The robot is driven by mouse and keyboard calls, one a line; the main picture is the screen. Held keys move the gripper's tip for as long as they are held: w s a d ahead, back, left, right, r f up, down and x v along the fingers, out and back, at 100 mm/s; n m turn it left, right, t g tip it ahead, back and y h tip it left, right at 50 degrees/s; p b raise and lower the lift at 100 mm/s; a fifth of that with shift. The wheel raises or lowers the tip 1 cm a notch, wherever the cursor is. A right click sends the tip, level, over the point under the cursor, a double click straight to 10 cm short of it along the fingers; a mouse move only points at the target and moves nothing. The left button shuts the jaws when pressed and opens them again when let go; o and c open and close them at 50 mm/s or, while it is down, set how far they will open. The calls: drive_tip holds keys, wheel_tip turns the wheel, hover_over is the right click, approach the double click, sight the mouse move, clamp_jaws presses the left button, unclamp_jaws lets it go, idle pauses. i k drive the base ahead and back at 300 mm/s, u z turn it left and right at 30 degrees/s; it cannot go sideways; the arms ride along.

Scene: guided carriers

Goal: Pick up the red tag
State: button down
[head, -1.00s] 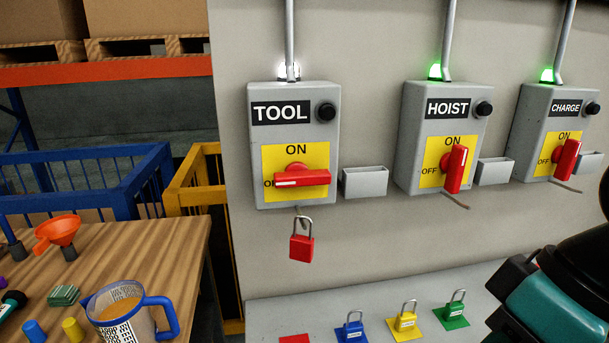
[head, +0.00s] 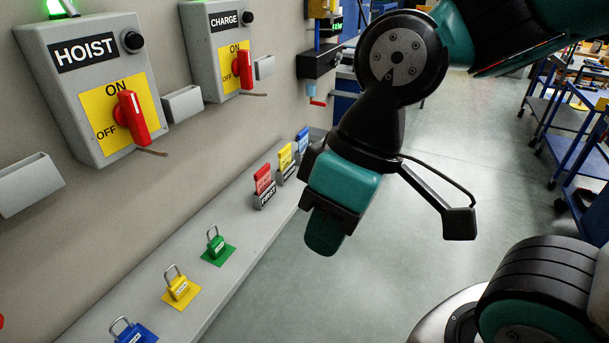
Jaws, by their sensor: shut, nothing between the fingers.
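The red tag (head: 263,180) stands upright in a small holder marked FIRST on the grey shelf, left of my gripper in the picture. A yellow tag (head: 285,158) and a blue tag (head: 302,142) stand in their own holders behind it. My gripper (head: 322,238) points down, to the right of the tags and apart from them. It is shut and holds nothing.
Blue (head: 133,331), yellow (head: 180,285) and green (head: 216,242) padlocks stand on the grey shelf (head: 225,290). HOIST (head: 60,120) and CHARGE (head: 215,75) boxes hang on the wall above. Open floor (head: 440,150) lies right, with blue carts (head: 560,130) beyond.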

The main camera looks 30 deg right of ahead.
sight(261, 177)
drive_tip(key=z, duration=0.05)
drive_tip(key=k, duration=0.6)
drive_tip(key=u, duration=0.75)
drive_tip(key=i, duration=1.5)
drive_tip(key=z, duration=0.75)
